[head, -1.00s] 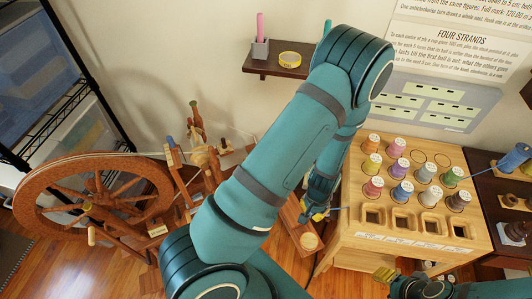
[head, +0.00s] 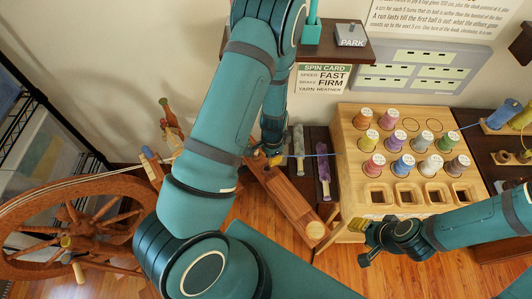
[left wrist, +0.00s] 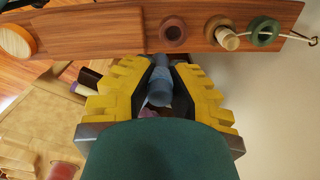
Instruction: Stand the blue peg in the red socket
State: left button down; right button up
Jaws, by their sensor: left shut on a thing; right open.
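My left gripper (left wrist: 160,95) is shut on the blue peg (left wrist: 160,86), which shows between its yellow fingers in the left wrist view. In the head view this gripper (head: 273,158) is at the far end of a long wooden board (head: 290,205), and its fingers are mostly hidden by my arm. In the left wrist view the board (left wrist: 105,28) carries a dark red ring-shaped socket (left wrist: 172,31), a brown one (left wrist: 215,27) with a pale peg, and a green one (left wrist: 262,33). The blue peg appears apart from the red socket. My right gripper (head: 362,242) is open and empty.
A wooden rack (head: 350,185) with several thread spools stands right of the board. A spinning wheel (head: 75,235) is at the left. A wall shelf (head: 335,48) is above. A thin blue line (head: 312,156) runs between my left gripper and the rack.

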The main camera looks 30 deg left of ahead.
aim_at(267, 171)
pick_arm(q)
jog(key=shift+w+a+f+m, duration=0.1)
jog(key=shift+w+a+m, duration=0.1)
jog(key=shift+a+m, duration=0.35)
jog(key=shift+w+a+f+m, duration=0.1)
jog(key=shift+w+a+m, duration=0.05)
jog(key=shift+a+m, duration=0.35)
notch_tip(267, 171, down, 3)
jog(key=b, duration=0.3)
jog(key=shift+f, duration=0.1)
jog(key=shift+f+b, duration=1)
jog(key=shift+f, duration=0.3)
jog(key=shift+f+b, duration=1.35)
jog(key=shift+f, duration=0.2)
jog(key=c, duration=1)
grip_release()
